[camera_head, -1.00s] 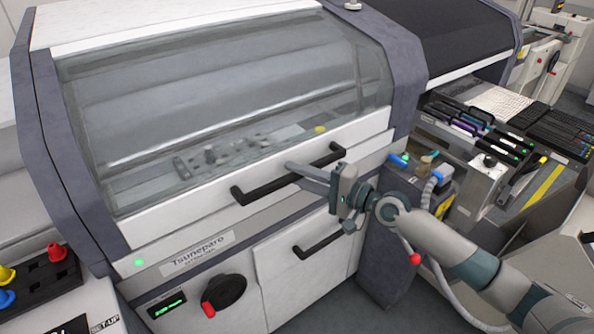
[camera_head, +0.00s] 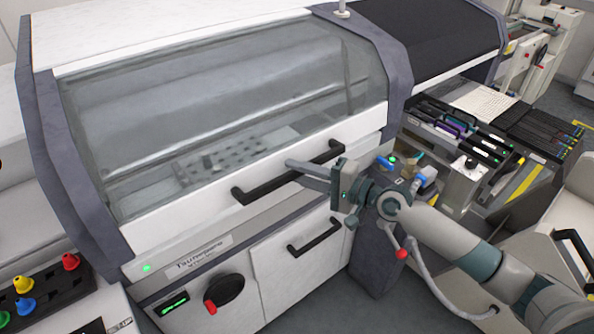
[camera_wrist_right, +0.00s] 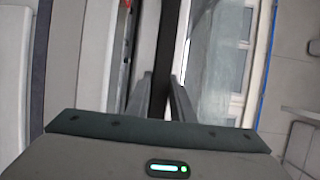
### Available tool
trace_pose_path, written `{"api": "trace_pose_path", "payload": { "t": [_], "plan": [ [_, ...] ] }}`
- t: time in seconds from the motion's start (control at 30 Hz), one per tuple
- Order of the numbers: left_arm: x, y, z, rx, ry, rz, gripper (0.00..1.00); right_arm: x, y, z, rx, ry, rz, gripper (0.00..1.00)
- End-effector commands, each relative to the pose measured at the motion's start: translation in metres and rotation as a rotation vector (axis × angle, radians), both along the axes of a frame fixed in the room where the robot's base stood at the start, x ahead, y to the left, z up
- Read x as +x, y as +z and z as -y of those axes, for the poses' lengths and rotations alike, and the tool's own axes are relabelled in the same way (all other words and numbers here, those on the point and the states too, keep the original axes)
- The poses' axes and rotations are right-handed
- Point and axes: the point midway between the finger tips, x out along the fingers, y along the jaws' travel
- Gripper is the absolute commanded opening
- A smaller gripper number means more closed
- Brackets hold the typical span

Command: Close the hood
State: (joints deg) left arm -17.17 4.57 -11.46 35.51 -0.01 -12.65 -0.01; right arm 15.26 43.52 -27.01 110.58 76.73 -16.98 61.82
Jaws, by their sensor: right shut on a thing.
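The hood (camera_head: 230,95) is a large, see-through grey window in a white frame on the front of a white and dark-grey machine. It is down, with its lower white edge close above the front panel; I cannot tell whether it is fully seated. A black bar handle (camera_head: 262,187) runs along that edge. My right gripper (camera_head: 302,170) is shut on the handle, its fingers on either side of the bar. In the right wrist view the dark handle (camera_wrist_right: 160,65) passes between the two fingers. My left gripper is not in view.
Below the hood are a black knob (camera_head: 226,291), a green-lit display (camera_head: 171,304) and a lower door with its own black handle (camera_head: 315,237). A feeder trolley with several black feeders (camera_head: 470,125) stands at the right. Coloured knobs (camera_head: 45,288) show at the lower left.

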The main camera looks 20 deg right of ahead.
Motion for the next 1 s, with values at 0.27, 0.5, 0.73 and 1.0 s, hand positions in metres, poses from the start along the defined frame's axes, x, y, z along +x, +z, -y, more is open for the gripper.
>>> {"api": "trace_pose_path", "payload": {
  "t": [0.27, 0.5, 0.73, 1.0],
  "plan": [
    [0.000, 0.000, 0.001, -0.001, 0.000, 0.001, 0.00, 0.001, 0.002, 0.000, 0.002, -0.002, 0.004, 0.39],
    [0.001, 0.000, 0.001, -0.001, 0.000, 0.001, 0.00, 0.001, 0.001, 0.000, 0.001, -0.001, 0.003, 0.39],
    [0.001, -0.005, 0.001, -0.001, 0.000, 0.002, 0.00, -0.006, 0.000, 0.007, 0.000, -0.002, 0.003, 0.39],
    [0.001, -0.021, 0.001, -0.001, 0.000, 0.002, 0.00, -0.031, -0.001, 0.031, -0.002, -0.003, 0.002, 0.39]
  ]
}}
